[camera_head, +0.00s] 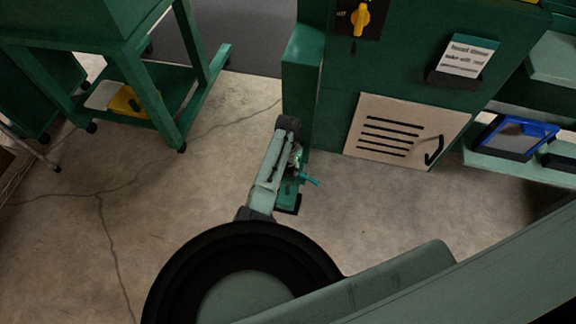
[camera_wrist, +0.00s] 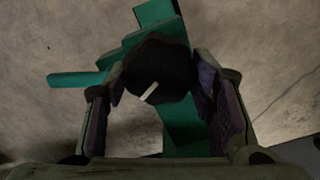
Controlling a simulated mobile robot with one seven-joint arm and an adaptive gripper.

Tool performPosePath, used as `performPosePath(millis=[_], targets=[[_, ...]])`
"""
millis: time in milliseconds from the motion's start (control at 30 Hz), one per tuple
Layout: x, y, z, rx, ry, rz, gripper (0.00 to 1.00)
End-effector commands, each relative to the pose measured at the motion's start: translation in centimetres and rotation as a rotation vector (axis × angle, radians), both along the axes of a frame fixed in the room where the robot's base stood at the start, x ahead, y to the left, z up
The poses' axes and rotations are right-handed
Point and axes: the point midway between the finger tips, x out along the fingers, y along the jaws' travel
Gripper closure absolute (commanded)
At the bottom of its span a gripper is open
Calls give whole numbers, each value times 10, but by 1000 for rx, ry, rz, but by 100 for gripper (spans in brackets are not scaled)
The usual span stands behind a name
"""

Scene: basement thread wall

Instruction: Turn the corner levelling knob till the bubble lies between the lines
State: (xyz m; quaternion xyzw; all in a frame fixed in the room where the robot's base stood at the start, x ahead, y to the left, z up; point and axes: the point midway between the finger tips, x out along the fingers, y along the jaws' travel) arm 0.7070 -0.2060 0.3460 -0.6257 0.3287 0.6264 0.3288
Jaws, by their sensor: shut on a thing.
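The dark, lobed levelling knob (camera_wrist: 158,62) with a white mark on its top sits between the fingers of my gripper (camera_wrist: 160,82) in the wrist view. The fingers, with purple inner pads, close on its left and right sides. The white mark points down and to the left. Green machine parts (camera_wrist: 183,130) lie beneath the knob, and a teal rod (camera_wrist: 78,79) sticks out to the left. In the head view my arm reaches the green corner foot (camera_head: 287,190) of the machine and hides the knob. I cannot make out the bubble or its lines.
The green cabinet (camera_head: 400,70) stands behind the corner, with a lined cardboard sheet (camera_head: 405,132) against its base. A blue-rimmed tray (camera_head: 515,137) lies at right. A green wheeled stand (camera_head: 170,105) is at left. The cracked concrete floor (camera_head: 150,215) between is open.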

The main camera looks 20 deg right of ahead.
Motion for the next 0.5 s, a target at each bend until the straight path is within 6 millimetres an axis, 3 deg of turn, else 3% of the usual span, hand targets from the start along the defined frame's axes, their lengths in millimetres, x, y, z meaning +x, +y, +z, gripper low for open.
performPosePath(millis=[67,100,367,500], targets=[[-1,0,0,2,3,-1,78],[-1,0,0,2,3,-1,47],[0,0,0,0,1,-1,30],[0,0,0,0,0,-1,30]])
